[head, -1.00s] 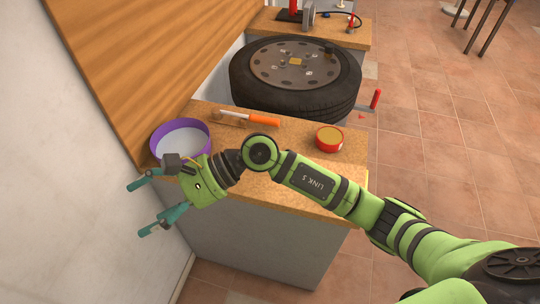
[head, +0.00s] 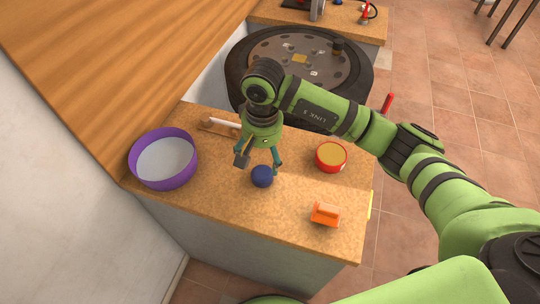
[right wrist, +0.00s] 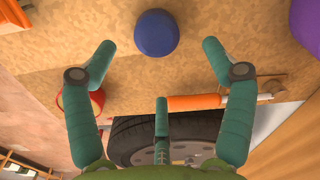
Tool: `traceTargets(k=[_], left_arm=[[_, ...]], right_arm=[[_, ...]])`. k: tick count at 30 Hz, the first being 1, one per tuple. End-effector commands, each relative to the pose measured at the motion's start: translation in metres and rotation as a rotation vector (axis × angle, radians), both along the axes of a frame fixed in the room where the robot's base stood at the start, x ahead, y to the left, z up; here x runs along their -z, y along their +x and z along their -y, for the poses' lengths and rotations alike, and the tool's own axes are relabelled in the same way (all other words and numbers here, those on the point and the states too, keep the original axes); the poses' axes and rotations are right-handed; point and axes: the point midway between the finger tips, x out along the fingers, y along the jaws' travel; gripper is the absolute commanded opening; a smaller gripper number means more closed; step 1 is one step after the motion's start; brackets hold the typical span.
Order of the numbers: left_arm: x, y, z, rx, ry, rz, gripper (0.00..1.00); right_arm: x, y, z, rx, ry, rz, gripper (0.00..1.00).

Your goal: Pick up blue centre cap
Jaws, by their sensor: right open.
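The blue centre cap (head: 262,176) is a small, dark blue, round piece on the wooden worktop. In the right wrist view the blue cap (right wrist: 156,34) lies at the top middle, beyond the fingertips and between their lines. My right gripper (head: 259,168) points down just above and behind the cap. In the right wrist view its teal fingers (right wrist: 160,50) are spread wide with nothing between them. I cannot tell whether a finger touches the cap. My left gripper is not in view.
A purple bowl (head: 163,158) stands at the worktop's left end. A red tin (head: 331,157) is right of the gripper. An orange block-like item (head: 325,213) lies near the front edge. An orange-handled tool (right wrist: 194,102) lies behind the gripper. A tyre (head: 240,84) stands behind the worktop.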

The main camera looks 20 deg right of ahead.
Motion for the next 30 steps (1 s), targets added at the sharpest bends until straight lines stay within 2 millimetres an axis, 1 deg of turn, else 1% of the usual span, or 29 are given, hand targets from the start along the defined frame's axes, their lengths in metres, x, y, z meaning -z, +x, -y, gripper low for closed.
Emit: traceTargets(k=[2, 5, 11, 14, 15, 18, 20, 26, 27, 29, 30], left_arm=[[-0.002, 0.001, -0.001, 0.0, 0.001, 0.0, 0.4], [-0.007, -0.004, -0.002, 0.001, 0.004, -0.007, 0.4], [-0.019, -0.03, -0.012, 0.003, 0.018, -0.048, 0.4], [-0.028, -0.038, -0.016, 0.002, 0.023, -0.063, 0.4], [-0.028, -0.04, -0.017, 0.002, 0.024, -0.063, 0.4], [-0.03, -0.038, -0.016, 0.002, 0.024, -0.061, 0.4], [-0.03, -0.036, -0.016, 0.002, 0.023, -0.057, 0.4], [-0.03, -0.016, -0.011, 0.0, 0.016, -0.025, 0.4], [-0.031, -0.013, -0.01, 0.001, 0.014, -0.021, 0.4], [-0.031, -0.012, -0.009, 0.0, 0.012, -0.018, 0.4], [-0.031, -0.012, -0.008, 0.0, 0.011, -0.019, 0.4]], right_arm=[[0.003, -0.001, -0.001, 0.0, 0.002, -0.004, 0.83], [0.011, -0.002, -0.001, 0.001, 0.003, -0.006, 0.83], [0.032, -0.005, -0.001, 0.002, 0.003, -0.009, 0.83], [0.047, -0.008, -0.001, 0.002, 0.003, -0.01, 0.83], [0.054, -0.007, -0.001, 0.003, 0.004, -0.007, 0.83], [0.065, -0.006, -0.002, 0.002, 0.003, -0.004, 0.83], [0.069, -0.006, -0.001, 0.002, 0.003, -0.004, 0.83], [0.071, -0.006, -0.001, 0.0, 0.003, -0.001, 0.83], [0.071, -0.006, -0.001, 0.0, 0.003, -0.001, 0.8], [0.071, -0.006, -0.001, 0.0, 0.003, -0.001, 0.56], [0.071, -0.006, -0.002, 0.0, 0.003, -0.001, 0.4]])
